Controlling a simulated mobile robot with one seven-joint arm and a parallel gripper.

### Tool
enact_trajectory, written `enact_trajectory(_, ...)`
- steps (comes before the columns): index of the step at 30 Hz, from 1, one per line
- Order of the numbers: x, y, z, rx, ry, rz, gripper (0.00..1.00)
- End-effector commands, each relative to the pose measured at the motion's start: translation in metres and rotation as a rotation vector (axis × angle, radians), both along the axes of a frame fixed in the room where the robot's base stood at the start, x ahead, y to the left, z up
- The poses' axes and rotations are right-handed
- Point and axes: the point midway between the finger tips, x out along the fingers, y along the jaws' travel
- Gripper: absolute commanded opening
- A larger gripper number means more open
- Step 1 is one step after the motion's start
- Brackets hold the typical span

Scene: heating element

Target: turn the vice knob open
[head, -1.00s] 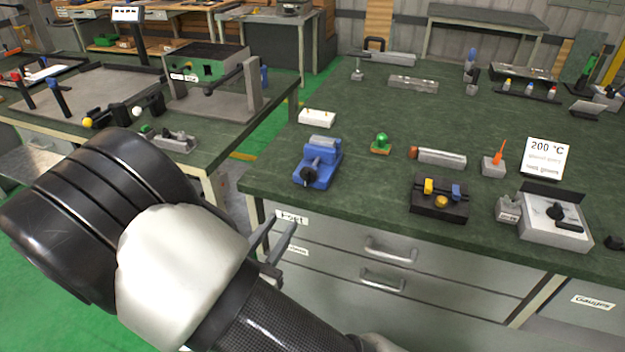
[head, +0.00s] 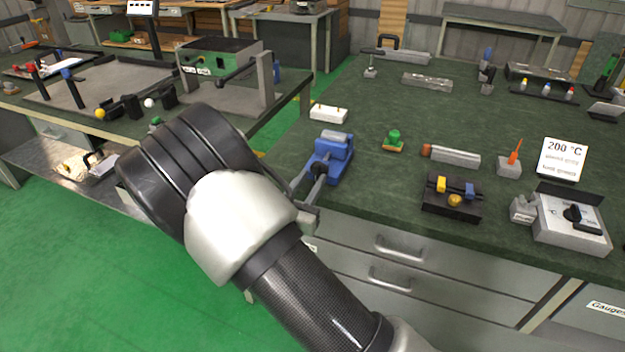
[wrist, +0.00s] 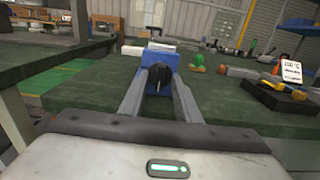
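The blue vice (head: 332,157) stands at the near left corner of the green bench, with a grey block at its top. Its black knob (wrist: 159,76) faces my gripper in the wrist view. My gripper (head: 312,182) is in front of the vice. In the wrist view the two grey fingers (wrist: 160,92) are apart, one on each side of the knob. The gripper is open, and I cannot tell whether either finger touches the knob. The vice's lower front is partly hidden by my gripper in the head view.
The green bench top (head: 375,182) is clear right of the vice. A green button (head: 393,140), a black fixture with yellow and blue parts (head: 452,198) and a grey box with a black dial (head: 573,220) stand further right. Drawer handles (head: 400,248) project below the bench edge.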

Motion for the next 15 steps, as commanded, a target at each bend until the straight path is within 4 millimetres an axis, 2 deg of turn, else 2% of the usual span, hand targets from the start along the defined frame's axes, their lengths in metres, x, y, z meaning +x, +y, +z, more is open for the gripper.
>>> enact_trajectory(4,0.0117,-0.0048,-0.0003,-0.001,0.000,-0.001,0.30)
enact_trajectory(14,0.0145,-0.0055,0.0003,-0.001,0.000,0.000,0.30)
enact_trajectory(15,0.0144,-0.0054,0.0003,-0.001,0.000,0.000,0.23)
